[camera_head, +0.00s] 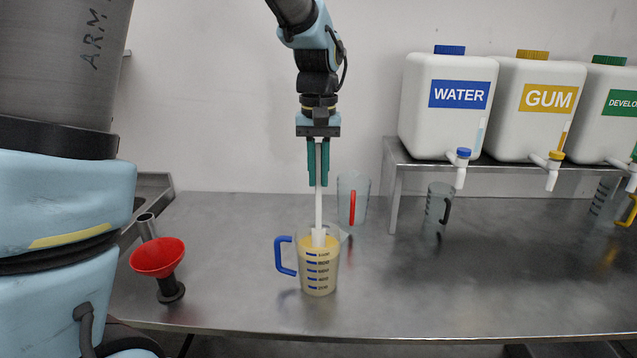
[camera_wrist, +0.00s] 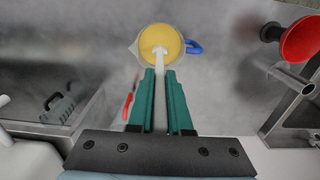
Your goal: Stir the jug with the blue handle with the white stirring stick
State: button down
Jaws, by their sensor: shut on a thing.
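The jug with the blue handle (camera_head: 318,278) stands upright on the steel table and holds a yellowish liquid. Its blue handle is on the left in the head view. The jug also shows at the top of the wrist view (camera_wrist: 141,48), with the handle on the right. My gripper (camera_head: 318,184) is above the jug, pointing down, shut on the white stirring stick (camera_head: 318,210). The stick hangs about upright, with its lower end inside the jug. In the wrist view the stick (camera_wrist: 161,60) runs from between the green fingers (camera_wrist: 161,75) into the yellow liquid. Its tip is hidden.
A clear jug with a red handle (camera_head: 353,190) stands close behind. A red funnel (camera_head: 158,257) is to the left. A dark-handled jug (camera_head: 437,205) stands right, near a shelf (camera_head: 400,160) with water (camera_head: 447,120), gum (camera_head: 528,120) and developer (camera_head: 605,125) containers. The front right table is clear.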

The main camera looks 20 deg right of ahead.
notch_tip(320, 180, up, 7)
dwell(0.8)
dwell(0.5)
notch_tip(320, 180, up, 5)
jog(key=shift+f, duration=0.1)
dwell(0.4)
jog(key=shift+s, duration=0.1)
dwell(0.9)
